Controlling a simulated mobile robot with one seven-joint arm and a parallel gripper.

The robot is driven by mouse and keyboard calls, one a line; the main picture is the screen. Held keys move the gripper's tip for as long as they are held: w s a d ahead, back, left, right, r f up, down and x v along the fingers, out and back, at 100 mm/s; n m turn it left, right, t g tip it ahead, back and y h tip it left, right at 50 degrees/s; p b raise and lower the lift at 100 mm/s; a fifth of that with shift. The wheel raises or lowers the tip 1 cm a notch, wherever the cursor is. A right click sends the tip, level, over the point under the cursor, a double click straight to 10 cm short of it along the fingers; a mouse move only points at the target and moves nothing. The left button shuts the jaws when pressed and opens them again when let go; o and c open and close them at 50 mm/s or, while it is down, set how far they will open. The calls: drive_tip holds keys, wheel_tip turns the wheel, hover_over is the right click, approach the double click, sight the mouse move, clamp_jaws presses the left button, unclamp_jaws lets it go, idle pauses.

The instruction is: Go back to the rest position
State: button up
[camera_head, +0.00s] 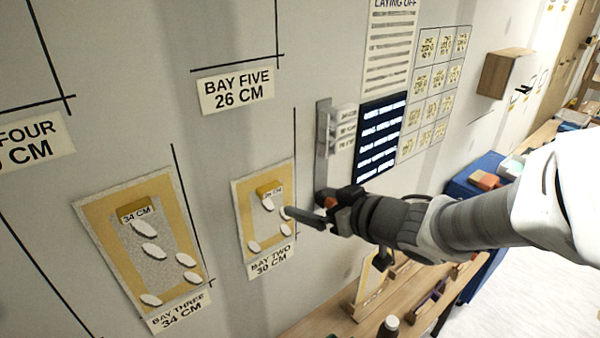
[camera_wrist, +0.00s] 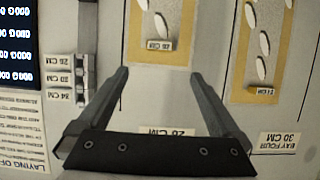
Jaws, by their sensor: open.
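My gripper (camera_head: 312,212) reaches in from the right in the head view, in front of the wall. Its fingers overlap the right edge of the bay two panel (camera_head: 246,222) in the picture; whether they touch it I cannot tell. In the wrist view my gripper (camera_wrist: 160,78) has its two fingers wide apart, with nothing between them. Beyond them is the wall with a yellow-bordered panel (camera_wrist: 135,50). The bay three panel (camera_head: 96,211) hangs further left in the head view. Both panels carry white oval patches and a small yellow labelled piece.
A grey wall holder (camera_head: 324,150) and a dark screen (camera_head: 378,140) are beside my gripper. Below is a wooden bench (camera_head: 318,326) with a dark bottle (camera_head: 389,327). A wooden wall box (camera_head: 503,72) is at the upper right.

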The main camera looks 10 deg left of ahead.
drive_tip(key=d+r+m+t+h, duration=0.35)
drive_tip(key=d+m+h, duration=0.45)
drive_tip(key=d, duration=1)
drive_tip(key=s+d+f+m+g+h+b, duration=0.1)
drive_tip(key=s+g, duration=0.5)
drive_tip(key=s, duration=1.1)
drive_tip(key=shift+s+d+f+m+g+h, duration=0.3)
drive_tip(key=shift+d+f+m+h, duration=0.3)
drive_tip(key=shift+d, duration=0.55)
drive_tip(key=shift+f, duration=0.1)
drive_tip(key=shift+c, duration=0.2)
